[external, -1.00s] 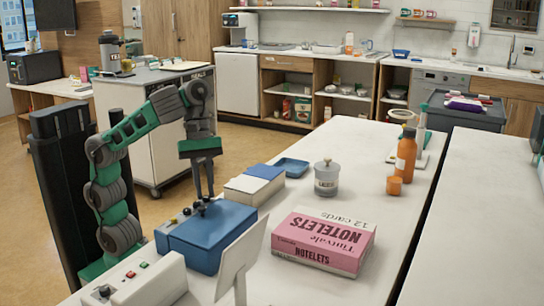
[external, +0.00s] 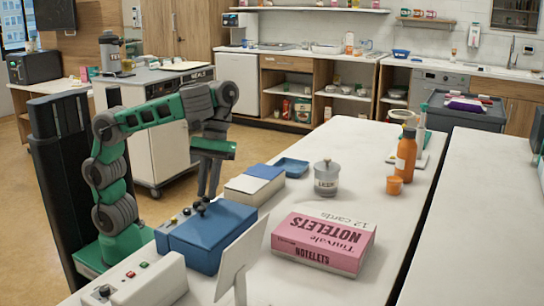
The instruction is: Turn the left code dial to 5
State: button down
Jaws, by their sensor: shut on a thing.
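A blue box (external: 222,242) stands on the near left part of the white table, with small dark knobs along its left side. My gripper (external: 201,207) points down at the box top, with its fingertips shut on a small dark dial (external: 201,212). The fingers cover most of this dial, and its number cannot be read. Another small knob (external: 173,222) shows to the left of my gripper, apart from it.
A pink notelets box (external: 322,243) lies right of the blue box. A pale panel (external: 243,258) stands in front. A blue-topped box (external: 255,183), a blue tray (external: 291,167) and a lidded jar (external: 326,180) stand behind. A white device (external: 150,281) is at the near left.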

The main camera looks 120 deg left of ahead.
jog(key=shift+m, duration=0.4)
jog(key=c, duration=1.6)
grip_release()
jog(key=shift+f, duration=0.1)
